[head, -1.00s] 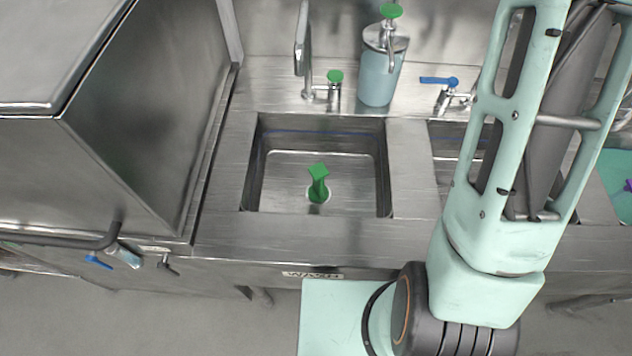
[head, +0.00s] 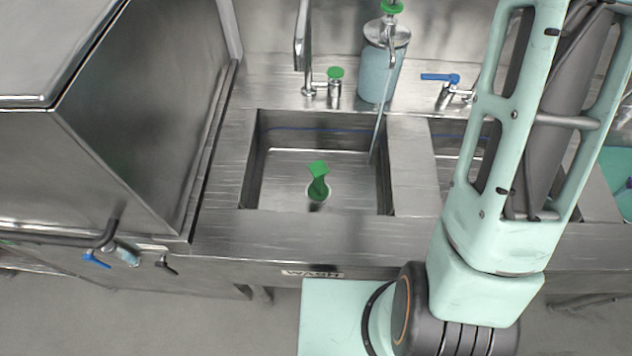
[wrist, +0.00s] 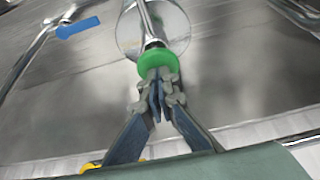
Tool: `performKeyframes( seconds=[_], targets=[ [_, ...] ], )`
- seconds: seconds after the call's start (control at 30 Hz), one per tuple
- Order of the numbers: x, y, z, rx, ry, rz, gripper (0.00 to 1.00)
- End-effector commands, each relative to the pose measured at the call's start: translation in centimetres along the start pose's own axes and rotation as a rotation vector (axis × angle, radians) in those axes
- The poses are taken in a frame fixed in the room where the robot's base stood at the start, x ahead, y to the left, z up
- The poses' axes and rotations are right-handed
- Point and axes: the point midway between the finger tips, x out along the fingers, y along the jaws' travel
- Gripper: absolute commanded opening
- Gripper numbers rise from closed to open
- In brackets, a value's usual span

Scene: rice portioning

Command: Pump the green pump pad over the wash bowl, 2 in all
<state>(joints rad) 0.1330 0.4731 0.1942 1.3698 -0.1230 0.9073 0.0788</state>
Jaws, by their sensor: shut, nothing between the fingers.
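The green pump pad (head: 391,6) tops a clear dispenser bottle of blue liquid (head: 377,76) behind the wash bowl (head: 250,165). A thin pale stream (head: 377,135) runs from its spout down into the bowl's right side. In the wrist view the pad (wrist: 157,60) is a green disc just beyond the fingertips. My gripper (wrist: 157,90) is shut and empty, its tips at the pad's edge and seemingly touching it. In the head view the gripper is out of the picture. A green plug-like piece (head: 318,180) stands at the bowl's drain.
A green-topped tap (head: 335,74) stands left of the bottle. A blue-handled tap (head: 440,78) is to the right, by a second bowl mostly hidden by my arm. A large steel hooded machine (head: 140,110) fills the left. The counter in front of the bowl is clear.

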Motion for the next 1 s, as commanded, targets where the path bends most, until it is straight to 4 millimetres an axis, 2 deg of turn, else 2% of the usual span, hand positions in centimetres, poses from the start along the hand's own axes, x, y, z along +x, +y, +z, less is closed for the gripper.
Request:
performKeyframes(
  seconds=[0.6,1.0],
  targets=[
    [2.3,0.0,1.1,0.000,-0.007,-0.001,0.00],
    [1.8,0.0,1.0,0.000,-0.010,-0.001,0.00]
  ],
)
